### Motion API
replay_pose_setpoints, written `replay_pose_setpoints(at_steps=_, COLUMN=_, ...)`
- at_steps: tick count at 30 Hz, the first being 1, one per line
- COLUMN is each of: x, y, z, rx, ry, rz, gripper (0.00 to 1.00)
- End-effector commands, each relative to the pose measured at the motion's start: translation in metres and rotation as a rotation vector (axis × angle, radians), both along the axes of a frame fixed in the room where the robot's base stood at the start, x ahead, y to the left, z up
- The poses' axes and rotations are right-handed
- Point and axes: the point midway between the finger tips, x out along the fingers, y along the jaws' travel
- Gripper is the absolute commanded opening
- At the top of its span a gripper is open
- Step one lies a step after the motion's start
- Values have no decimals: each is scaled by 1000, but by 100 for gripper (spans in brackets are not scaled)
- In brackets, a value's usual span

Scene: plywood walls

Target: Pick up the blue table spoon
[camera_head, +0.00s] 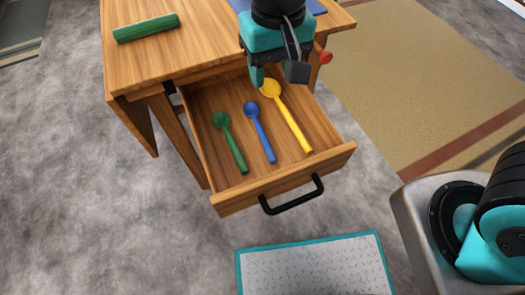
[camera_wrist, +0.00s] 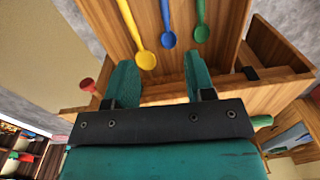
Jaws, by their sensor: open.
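The blue spoon (camera_head: 260,131) lies in the open drawer (camera_head: 230,200), between a green spoon (camera_head: 231,142) on its left and a larger yellow spoon (camera_head: 287,115) on its right. My gripper (camera_head: 276,78) is above the back of the drawer, near the yellow spoon's bowl. In the wrist view my gripper (camera_wrist: 158,80) is open and empty, its two teal fingers apart. There the blue spoon (camera_wrist: 168,38) shows beyond the fingertips, its bowl toward me and between them. The yellow spoon (camera_wrist: 145,60) and green spoon (camera_wrist: 201,33) lie on either side.
The drawer's black handle (camera_head: 292,196) is at its front. A wooden table (camera_head: 150,65) above holds a green cylinder (camera_head: 146,27). A red knob (camera_head: 325,57) sticks out near my gripper. A teal-edged mat (camera_head: 310,262) lies on the floor in front.

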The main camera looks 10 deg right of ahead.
Motion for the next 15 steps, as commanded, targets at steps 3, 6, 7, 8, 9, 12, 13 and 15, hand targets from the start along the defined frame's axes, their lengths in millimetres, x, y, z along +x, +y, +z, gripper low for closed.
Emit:
replay_pose_setpoints(at_steps=3, x=4, y=10, z=-28, rx=-26, ry=-6, rz=-20, gripper=49)
replay_pose_setpoints(at_steps=6, x=5, y=12, z=-40, rx=-33, ry=-8, rz=-27, gripper=49)
replay_pose_setpoints(at_steps=7, x=5, y=12, z=-45, rx=-34, ry=-8, rz=-27, gripper=49)
replay_pose_setpoints(at_steps=8, x=5, y=12, z=-51, rx=-36, ry=-6, rz=-27, gripper=49)
replay_pose_setpoints(at_steps=9, x=5, y=12, z=-59, rx=-35, ry=-6, rz=-27, gripper=49)
replay_pose_setpoints(at_steps=12, x=4, y=12, z=-83, rx=-35, ry=-5, rz=-26, gripper=49)
replay_pose_setpoints(at_steps=13, x=5, y=12, z=-90, rx=-35, ry=-6, rz=-26, gripper=49)
replay_pose_setpoints(at_steps=15, x=4, y=12, z=-106, rx=-35, ry=-6, rz=-26, gripper=49)
